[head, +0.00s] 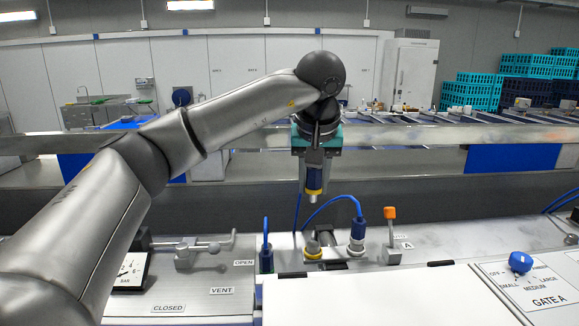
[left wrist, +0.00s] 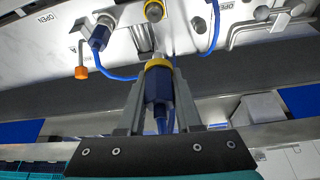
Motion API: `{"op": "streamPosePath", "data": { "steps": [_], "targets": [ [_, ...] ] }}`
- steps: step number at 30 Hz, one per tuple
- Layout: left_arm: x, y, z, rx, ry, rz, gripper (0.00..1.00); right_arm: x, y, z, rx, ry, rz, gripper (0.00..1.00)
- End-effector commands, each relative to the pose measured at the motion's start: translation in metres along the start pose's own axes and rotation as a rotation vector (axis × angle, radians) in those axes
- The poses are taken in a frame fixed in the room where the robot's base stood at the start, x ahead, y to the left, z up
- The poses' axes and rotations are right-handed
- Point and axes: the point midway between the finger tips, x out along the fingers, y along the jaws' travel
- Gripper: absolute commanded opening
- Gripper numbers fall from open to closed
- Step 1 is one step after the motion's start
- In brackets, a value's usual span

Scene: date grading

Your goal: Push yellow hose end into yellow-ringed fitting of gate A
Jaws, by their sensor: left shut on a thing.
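My left gripper (head: 314,172) points down and is shut on the yellow hose end (head: 314,186), a dark blue connector with a yellow band and a metal tip. The left wrist view shows the hose end (left wrist: 158,88) between both fingers of the gripper (left wrist: 158,110). The yellow-ringed fitting (head: 313,250) stands upright on the panel, almost straight below the tip in the head view, with a clear gap between them. The fitting (left wrist: 154,11) also shows at the top of the left wrist view, beyond the tip. My right gripper is not in view.
A blue connector with a blue hose (head: 357,231) sits in a fitting just right of the yellow-ringed one. Further right stands an orange-tipped lever (head: 390,214) by label A. Another blue hose connector (head: 266,256) stands left. A GATE A dial (head: 520,262) is far right.

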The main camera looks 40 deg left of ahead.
Motion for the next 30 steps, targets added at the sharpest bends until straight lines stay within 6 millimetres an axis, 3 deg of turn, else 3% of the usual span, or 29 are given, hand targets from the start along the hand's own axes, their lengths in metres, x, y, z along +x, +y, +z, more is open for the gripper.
{"op": "streamPosePath", "data": {
  "steps": [30],
  "targets": [
    [0.054, 0.003, 0.027, 0.019, -0.004, 0.008, 0.00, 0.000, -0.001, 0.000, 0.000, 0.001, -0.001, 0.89]
  ]
}}
